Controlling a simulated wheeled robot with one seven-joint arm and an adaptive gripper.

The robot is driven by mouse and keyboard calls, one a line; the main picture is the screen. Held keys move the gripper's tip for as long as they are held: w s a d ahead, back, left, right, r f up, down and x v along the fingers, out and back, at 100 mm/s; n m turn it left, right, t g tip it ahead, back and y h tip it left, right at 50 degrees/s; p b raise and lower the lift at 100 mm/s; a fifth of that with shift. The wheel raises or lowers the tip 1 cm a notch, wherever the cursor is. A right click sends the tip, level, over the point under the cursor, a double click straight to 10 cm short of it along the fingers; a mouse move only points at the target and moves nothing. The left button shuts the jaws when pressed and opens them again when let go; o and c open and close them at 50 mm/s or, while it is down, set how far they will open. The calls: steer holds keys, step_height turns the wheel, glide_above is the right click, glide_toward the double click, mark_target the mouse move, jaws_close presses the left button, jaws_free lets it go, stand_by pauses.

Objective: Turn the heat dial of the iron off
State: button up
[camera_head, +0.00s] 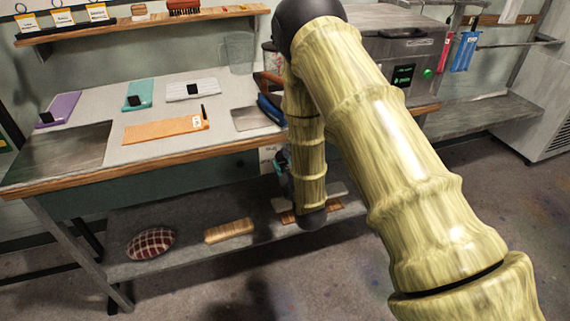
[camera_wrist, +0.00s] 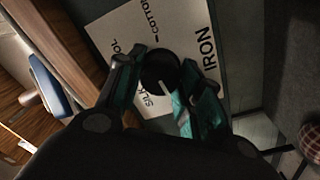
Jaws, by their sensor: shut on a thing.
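The heat dial (camera_wrist: 158,68) is a round black knob with a white pointer line. It sits on a white panel (camera_wrist: 112,28) marked IRON, COTTON and SILK, with another word partly hidden. In the wrist view the pointer slants down and right, close to the SILK lettering. My gripper (camera_wrist: 164,80) has its teal fingers on either side of the dial and is shut on it. In the head view my arm hides the dial and most of the gripper; a sliver of the panel (camera_head: 267,153) shows beside it.
The panel is on the worktable's front (camera_head: 150,195), below its wooden edge. A blue object (camera_head: 269,108), perhaps the iron, lies above near that edge. The low shelf (camera_head: 185,215) holds a checked cushion (camera_head: 151,243).

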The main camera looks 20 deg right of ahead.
steer(key=shift+n, duration=0.9)
steer(key=o, duration=1)
steer(key=shift+a, duration=0.1)
steer(key=shift+o, duration=0.2)
steer(key=shift+s, duration=0.1)
steer(key=s, duration=1.1)
steer(key=shift+s+d+f, duration=0.2)
steer(key=shift+s, duration=0.2)
